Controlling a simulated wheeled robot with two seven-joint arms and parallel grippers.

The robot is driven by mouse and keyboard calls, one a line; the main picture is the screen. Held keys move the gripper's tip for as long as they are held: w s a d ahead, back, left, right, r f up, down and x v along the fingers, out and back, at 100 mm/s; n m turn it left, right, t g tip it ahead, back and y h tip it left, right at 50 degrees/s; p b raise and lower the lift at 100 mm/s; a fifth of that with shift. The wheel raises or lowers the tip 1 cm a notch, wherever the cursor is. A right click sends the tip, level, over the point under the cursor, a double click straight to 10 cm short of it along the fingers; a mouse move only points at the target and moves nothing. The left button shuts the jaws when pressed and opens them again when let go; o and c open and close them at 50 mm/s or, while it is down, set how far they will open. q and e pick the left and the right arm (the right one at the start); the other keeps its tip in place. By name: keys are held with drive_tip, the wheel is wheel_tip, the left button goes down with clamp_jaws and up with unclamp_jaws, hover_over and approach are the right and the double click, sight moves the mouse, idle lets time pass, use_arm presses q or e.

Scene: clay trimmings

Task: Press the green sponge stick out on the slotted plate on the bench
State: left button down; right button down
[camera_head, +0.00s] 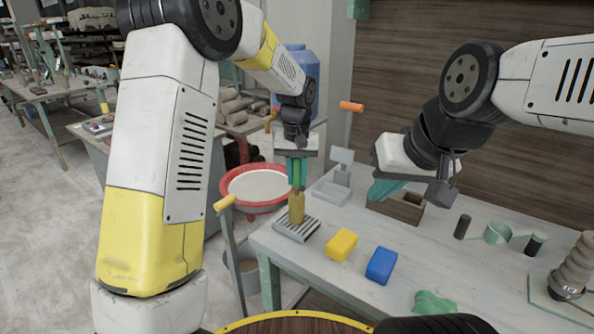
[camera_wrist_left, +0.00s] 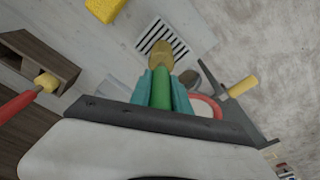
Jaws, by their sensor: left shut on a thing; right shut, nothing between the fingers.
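The green sponge stick has a green handle (camera_head: 297,176) and a yellow sponge end (camera_head: 297,207) pointing down. My left gripper (camera_head: 297,180) is shut on the handle; the handle also shows between its teal fingers in the left wrist view (camera_wrist_left: 161,92). The slotted plate (camera_head: 284,231), pale with dark slots, lies at the bench's left end; it also shows in the left wrist view (camera_wrist_left: 178,46). The sponge end is over the plate, its tip overlapping it in the head view; I cannot tell whether they touch. My right gripper (camera_head: 383,190) is shut and empty, above the wooden box.
A yellow sponge block (camera_head: 341,245) and a blue one (camera_head: 381,265) lie right of the plate on the bench (camera_head: 400,308). A wooden box (camera_head: 410,208) stands behind them. A red-rimmed basin (camera_head: 258,187) is left of the bench. Some bench front is clear.

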sight(297, 158)
idle(0.6)
use_arm(q)
drive_tip(key=shift+r, duration=3.45)
drive_tip(key=shift+s, duration=0.1)
